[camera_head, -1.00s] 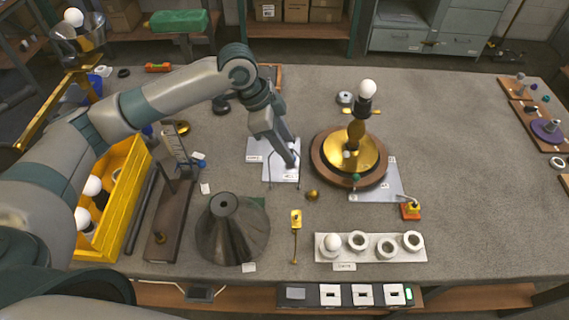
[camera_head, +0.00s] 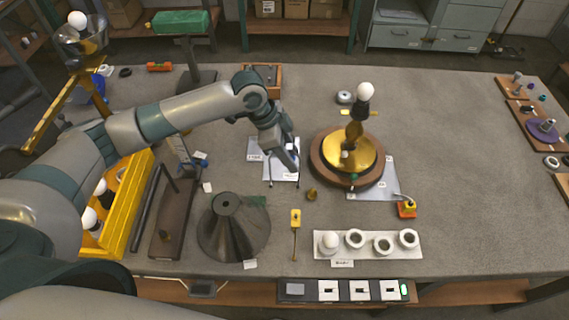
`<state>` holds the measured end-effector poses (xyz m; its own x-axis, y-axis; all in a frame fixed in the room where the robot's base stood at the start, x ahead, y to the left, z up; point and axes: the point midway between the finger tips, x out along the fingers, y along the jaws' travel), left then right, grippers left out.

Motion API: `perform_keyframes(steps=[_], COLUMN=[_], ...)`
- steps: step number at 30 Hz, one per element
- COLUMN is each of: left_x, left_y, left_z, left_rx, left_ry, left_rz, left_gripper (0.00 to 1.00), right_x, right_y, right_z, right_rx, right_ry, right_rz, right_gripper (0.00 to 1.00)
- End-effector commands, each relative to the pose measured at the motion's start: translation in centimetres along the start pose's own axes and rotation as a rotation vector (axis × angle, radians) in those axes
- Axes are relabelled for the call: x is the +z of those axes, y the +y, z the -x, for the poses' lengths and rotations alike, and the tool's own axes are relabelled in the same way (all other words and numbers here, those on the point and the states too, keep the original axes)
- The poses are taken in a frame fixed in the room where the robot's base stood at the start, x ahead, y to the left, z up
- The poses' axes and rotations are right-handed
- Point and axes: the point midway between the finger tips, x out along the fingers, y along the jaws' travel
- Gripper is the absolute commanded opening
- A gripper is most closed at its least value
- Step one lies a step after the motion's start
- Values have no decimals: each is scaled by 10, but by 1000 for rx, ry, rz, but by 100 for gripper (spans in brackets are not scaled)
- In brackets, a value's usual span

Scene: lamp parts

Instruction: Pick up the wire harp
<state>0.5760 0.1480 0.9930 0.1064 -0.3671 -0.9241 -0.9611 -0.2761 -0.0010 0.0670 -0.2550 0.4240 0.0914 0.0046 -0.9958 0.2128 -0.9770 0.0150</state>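A thin dark wire outline, which looks like the wire harp (camera_head: 270,172), shows at white sheets (camera_head: 256,148) left of the lamp base; its thin sides run down on both sides of my gripper. My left gripper (camera_head: 290,164) points down over the sheets at the wire. Its fingers overlap in this view, so I cannot tell whether they are open or shut, or whether they touch the wire. The upper part of the wire is hidden by the gripper. My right gripper is not in view.
A lamp with a round wooden base (camera_head: 327,171) and white bulb (camera_head: 366,91) stands right of the gripper. A dark cone shade (camera_head: 233,230), a small brass knob (camera_head: 311,194) and a white tray of rings (camera_head: 325,252) are nearer. The right middle of the table is clear.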

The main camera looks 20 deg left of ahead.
Motion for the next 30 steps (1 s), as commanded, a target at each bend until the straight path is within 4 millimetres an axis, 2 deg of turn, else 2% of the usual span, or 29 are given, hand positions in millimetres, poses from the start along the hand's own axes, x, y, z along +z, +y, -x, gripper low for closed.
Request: perform_keyframes(steps=[12,13,15,18,30], left_x=[0,0,0,0,-1], left_y=[0,0,0,0,0], left_z=[0,0,0,0,2], left_rx=[0,0,0,0,-1], left_ry=[0,0,0,0,1], left_rz=[0,0,0,0,0], left_gripper=[39,37,20,0,0], right_x=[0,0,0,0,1], right_y=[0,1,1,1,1], right_z=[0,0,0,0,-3], right_rx=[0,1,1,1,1], right_ry=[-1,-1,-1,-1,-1], right_rz=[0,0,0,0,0], right_gripper=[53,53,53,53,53])
